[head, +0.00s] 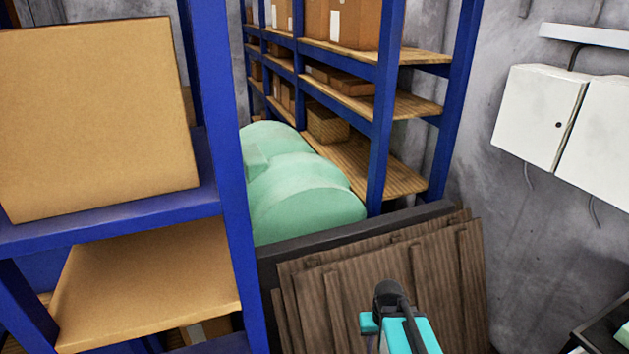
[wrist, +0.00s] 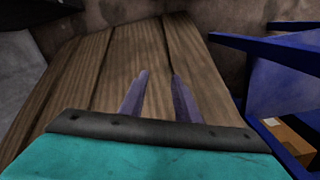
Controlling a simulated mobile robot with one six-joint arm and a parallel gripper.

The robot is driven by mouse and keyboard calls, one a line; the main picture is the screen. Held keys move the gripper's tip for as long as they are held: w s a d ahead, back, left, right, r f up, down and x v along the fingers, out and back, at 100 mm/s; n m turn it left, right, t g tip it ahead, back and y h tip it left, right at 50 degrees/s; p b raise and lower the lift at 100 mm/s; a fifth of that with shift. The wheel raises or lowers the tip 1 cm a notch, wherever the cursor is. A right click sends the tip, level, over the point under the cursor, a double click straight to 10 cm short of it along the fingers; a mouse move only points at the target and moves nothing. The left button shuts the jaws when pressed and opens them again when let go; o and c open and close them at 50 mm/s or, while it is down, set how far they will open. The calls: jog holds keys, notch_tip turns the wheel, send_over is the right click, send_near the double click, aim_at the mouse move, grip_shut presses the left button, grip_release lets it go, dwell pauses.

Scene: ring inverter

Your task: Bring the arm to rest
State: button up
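My gripper (wrist: 160,95) shows in the wrist view with its two grey-purple fingers apart and nothing between them. It points towards brown wooden boards (wrist: 125,65). I cannot tell whether the fingertips touch the boards. In the head view my teal and black arm (head: 400,325) stands at the bottom, in front of the same leaning boards (head: 345,290). The fingers are hidden in the head view.
A blue shelf post (head: 225,180) and a shelf with a cardboard box (head: 100,120) stand close on the left. Green tanks (head: 300,195) and a blue rack (head: 378,120) lie behind the boards. White wall cabinets (head: 540,115) hang at right. Blue frame bars (wrist: 270,50) are right in the wrist view.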

jog(key=s+a+f+g+b, duration=0.1)
jog(key=s+f+g, duration=0.2)
jog(key=s+f, duration=0.8)
jog(key=s+a+f+g+b, duration=0.1)
jog(key=s+f+g+b, duration=0.1)
jog(key=s+f, duration=0.9)
jog(key=s+g, duration=0.1)
jog(key=s, duration=0.4)
jog(key=shift+w, duration=0.1)
notch_tip(320, 180, down, 13)
jog(key=b, duration=1.3)
jog(key=shift+w, duration=0.3)
jog(key=shift+d, duration=0.1)
